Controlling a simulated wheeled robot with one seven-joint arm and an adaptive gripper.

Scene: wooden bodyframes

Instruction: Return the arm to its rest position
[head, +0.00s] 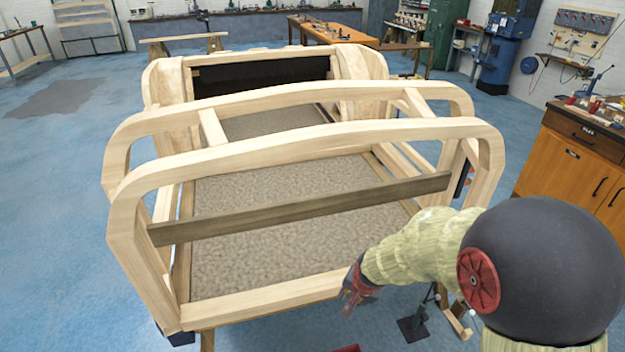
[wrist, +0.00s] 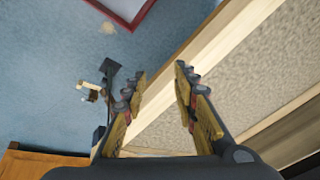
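My arm reaches in from the right of the head view, and my gripper (head: 358,289) hangs low at the front right corner of the wooden bodyframe (head: 300,140). In the wrist view my gripper (wrist: 160,88) has its two fingers spread apart with nothing between them. It is above or close to the pale front rail (wrist: 205,55) of the frame; the exact gap cannot be told.
A dark wooden bar (head: 300,208) spans the front of the frame. A black stand (head: 414,325) is on the floor below my arm. A wooden cabinet (head: 570,165) stands at the right. Blue floor (head: 60,220) is clear at the left.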

